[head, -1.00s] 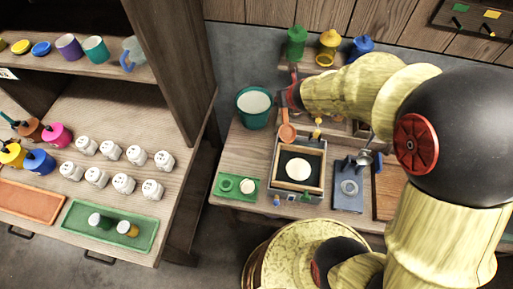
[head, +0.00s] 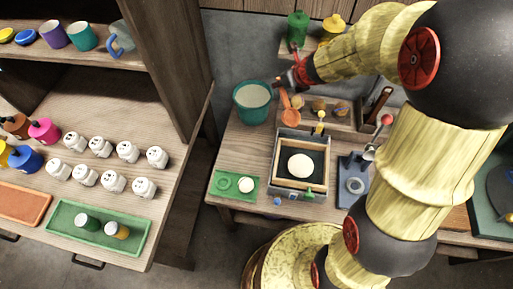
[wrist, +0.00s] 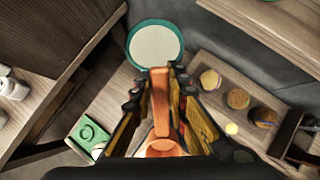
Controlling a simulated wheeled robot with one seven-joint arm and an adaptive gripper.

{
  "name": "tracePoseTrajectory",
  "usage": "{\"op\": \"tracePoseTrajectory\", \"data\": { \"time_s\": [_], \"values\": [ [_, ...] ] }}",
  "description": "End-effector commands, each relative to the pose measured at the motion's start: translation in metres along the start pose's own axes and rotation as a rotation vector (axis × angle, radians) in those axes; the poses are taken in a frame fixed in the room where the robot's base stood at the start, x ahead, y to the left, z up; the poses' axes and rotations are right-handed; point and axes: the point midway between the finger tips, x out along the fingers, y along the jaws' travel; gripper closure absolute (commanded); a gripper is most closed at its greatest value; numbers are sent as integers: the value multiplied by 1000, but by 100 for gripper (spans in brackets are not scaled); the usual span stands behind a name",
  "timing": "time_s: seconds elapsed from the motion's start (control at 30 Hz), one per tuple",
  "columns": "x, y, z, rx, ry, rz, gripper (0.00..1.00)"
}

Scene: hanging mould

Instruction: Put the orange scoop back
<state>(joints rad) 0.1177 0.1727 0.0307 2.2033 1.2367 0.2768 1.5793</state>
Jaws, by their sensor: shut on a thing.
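The orange scoop (head: 289,115) hangs below my gripper (head: 283,84) in the head view, just right of the teal bucket (head: 250,116) of white material. In the wrist view the scoop's handle (wrist: 160,98) runs between the two fingers of my gripper (wrist: 162,84), which is shut on it. The scoop's bowl shows at the lower edge of the wrist view, partly hidden by the gripper body. The bucket (wrist: 133,55) lies just beyond the fingertips there. I cannot tell whether the scoop touches anything below it.
A wooden rack (head: 335,117) with several round-topped things stands right of the scoop. A framed mould box (head: 301,181) with a white disc sits in front, between a green plate (head: 221,185) and a dark blue stand (head: 352,187). A wooden shelf unit (head: 172,60) rises on the left.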

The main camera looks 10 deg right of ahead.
Motion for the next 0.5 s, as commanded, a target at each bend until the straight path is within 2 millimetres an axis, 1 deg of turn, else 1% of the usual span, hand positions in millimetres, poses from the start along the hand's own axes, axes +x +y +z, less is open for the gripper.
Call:
{"op": "tracePoseTrajectory", "data": {
  "time_s": [0.03,0.13,0.3,0.37,0.5],
  "values": [
    [-1,1,3,-5,7,0,100],
    [0,4,3,-10,27,3,100],
    [8,17,1,-27,66,17,100],
    [13,24,-3,-36,83,24,100],
    [29,46,-12,-67,124,44,100]
  ]
}}
